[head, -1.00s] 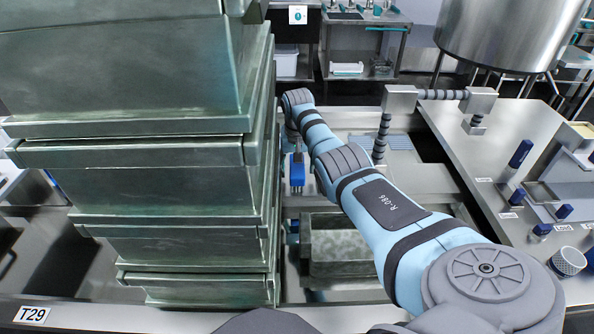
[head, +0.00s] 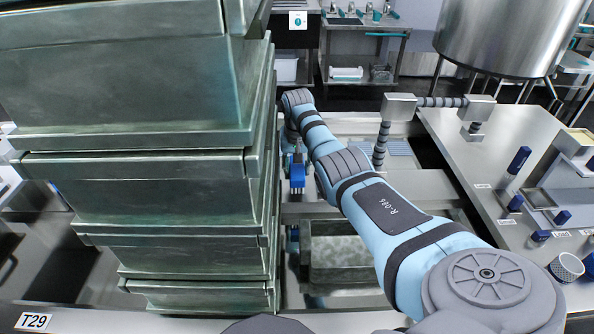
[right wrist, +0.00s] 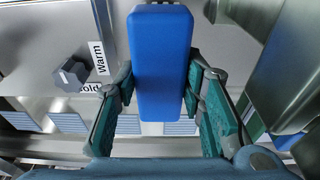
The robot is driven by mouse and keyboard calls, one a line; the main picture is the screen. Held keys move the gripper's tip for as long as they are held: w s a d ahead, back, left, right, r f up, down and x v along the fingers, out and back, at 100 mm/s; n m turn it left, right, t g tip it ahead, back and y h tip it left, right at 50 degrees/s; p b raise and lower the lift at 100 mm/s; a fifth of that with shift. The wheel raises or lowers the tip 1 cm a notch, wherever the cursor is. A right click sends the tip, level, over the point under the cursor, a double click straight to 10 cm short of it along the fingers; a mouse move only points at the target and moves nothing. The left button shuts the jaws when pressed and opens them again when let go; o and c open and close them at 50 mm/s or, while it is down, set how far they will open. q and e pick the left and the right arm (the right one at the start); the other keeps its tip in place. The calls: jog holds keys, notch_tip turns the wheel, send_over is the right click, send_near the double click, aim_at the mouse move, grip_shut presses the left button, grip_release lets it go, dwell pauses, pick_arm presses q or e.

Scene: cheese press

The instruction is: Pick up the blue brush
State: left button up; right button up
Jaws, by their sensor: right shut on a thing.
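The blue brush shows in the right wrist view (right wrist: 161,62) as a long blue block between the two fingers. My right gripper (right wrist: 160,88) is shut on it, one teal-padded finger on each side. In the head view the blue brush (head: 297,175) hangs below the end of my right arm, just right of the tall stack of metal boxes. The right gripper (head: 298,158) is small and partly hidden there. My left gripper is not in view.
The stack of greenish metal boxes (head: 150,190) fills the left side, close to the brush. A metal trough (head: 340,250) lies below my right arm. Several blue-handled items (head: 519,160) and a patterned cup (head: 566,266) stand on the right counter. A jointed spout (head: 398,108) rises behind the arm.

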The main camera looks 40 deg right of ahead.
aim_at(297, 167)
pick_arm(q)
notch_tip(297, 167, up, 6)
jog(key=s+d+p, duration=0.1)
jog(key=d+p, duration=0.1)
jog(key=p, duration=0.3)
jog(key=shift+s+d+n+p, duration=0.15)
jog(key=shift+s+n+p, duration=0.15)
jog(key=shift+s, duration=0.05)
pick_arm(e)
notch_tip(297, 167, up, 18)
jog(key=o, duration=0.6)
jog(key=c, duration=0.4)
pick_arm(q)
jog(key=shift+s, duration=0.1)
